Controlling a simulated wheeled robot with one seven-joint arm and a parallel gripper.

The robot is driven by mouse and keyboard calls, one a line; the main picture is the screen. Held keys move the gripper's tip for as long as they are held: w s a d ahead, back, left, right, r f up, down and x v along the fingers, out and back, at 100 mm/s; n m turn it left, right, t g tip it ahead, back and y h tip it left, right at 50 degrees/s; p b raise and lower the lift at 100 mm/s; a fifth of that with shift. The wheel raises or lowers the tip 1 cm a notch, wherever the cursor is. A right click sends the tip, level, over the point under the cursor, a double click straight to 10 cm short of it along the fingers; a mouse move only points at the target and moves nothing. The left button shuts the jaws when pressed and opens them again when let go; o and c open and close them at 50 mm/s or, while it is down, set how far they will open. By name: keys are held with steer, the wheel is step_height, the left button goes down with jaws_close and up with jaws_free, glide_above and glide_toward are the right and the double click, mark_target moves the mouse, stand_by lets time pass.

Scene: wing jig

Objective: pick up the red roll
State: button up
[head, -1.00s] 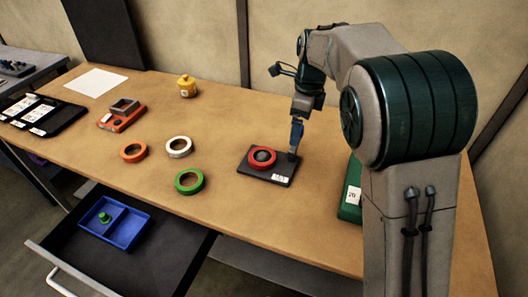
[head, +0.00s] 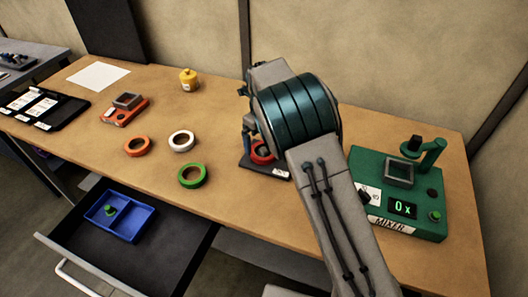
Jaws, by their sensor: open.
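The red roll (head: 262,155) sits on a small black plate (head: 279,171) on the table. My arm covers much of the roll and of the plate. My gripper (head: 247,150) is at the left side of the roll, partly hidden behind my own arm. Its fingertips are hard to make out, and I cannot tell whether they touch the roll. I see nothing held in it.
An orange roll (head: 137,146), a white roll (head: 181,141) and a green roll (head: 192,176) lie to the left. A green mixer (head: 425,205) reading "0x" stands at the right. An open drawer (head: 165,250) with a blue tray (head: 138,219) juts out in front.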

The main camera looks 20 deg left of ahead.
mark_target(264, 149)
steer(key=shift+w+d+f+p, duration=0.15)
steer(key=shift+f+p, duration=0.25)
steer(key=shift+f, duration=0.95)
steer(key=shift+d+f+p, duration=0.1)
steer(key=shift+f+p, duration=0.3)
steer(key=shift+f, duration=0.9)
steer(key=c, duration=1.1)
